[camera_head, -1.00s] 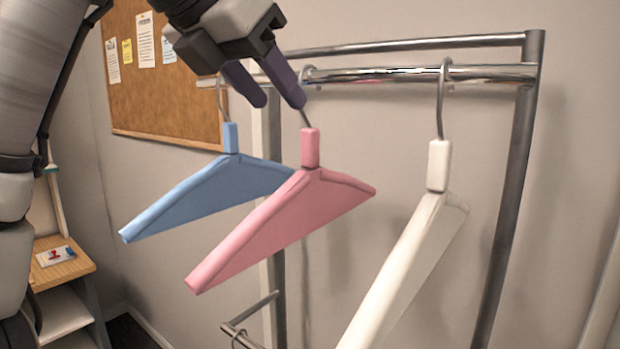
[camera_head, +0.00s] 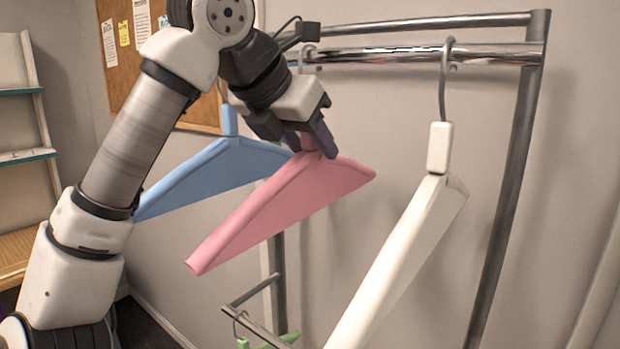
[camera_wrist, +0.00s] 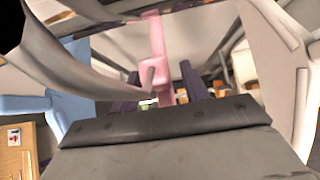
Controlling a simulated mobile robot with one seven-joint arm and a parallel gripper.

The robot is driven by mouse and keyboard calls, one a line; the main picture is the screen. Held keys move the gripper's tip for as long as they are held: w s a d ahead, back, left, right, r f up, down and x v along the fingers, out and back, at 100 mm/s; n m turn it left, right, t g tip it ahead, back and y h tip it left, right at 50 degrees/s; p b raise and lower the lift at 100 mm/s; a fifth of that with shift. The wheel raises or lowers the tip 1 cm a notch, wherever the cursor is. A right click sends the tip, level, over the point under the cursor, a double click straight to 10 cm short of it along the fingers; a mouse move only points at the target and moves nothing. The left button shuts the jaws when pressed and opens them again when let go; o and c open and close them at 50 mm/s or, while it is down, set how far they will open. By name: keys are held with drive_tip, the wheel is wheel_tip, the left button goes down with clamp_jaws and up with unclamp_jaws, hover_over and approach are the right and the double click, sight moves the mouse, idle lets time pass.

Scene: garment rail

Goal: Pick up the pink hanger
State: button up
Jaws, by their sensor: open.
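The pink hanger (camera_head: 290,200) hangs from the top rail (camera_head: 420,56), between the blue and white hangers. My gripper (camera_head: 316,146) is at its neck, just above where the shoulders meet, and covers the neck and hook in the head view. In the wrist view, the pink neck (camera_wrist: 158,45) shows between the two dark purple fingers of my gripper (camera_wrist: 160,88). The jaws are open, with a finger on either side of the neck. Whether a finger touches it I cannot tell.
The blue hanger (camera_head: 205,175) hangs close on the left, behind my arm. The white hanger (camera_head: 400,255) hangs to the right with a clear gap. A green hanger (camera_head: 285,340) shows low down at the lower bar. The rail's upright (camera_head: 510,180) stands at the right.

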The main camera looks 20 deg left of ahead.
drive_tip(key=shift+w+d+f, duration=0.15)
drive_tip(key=shift+w+f, duration=0.05)
drive_tip(key=shift+c, duration=0.4)
clamp_jaws()
drive_tip(key=shift+r, duration=0.15)
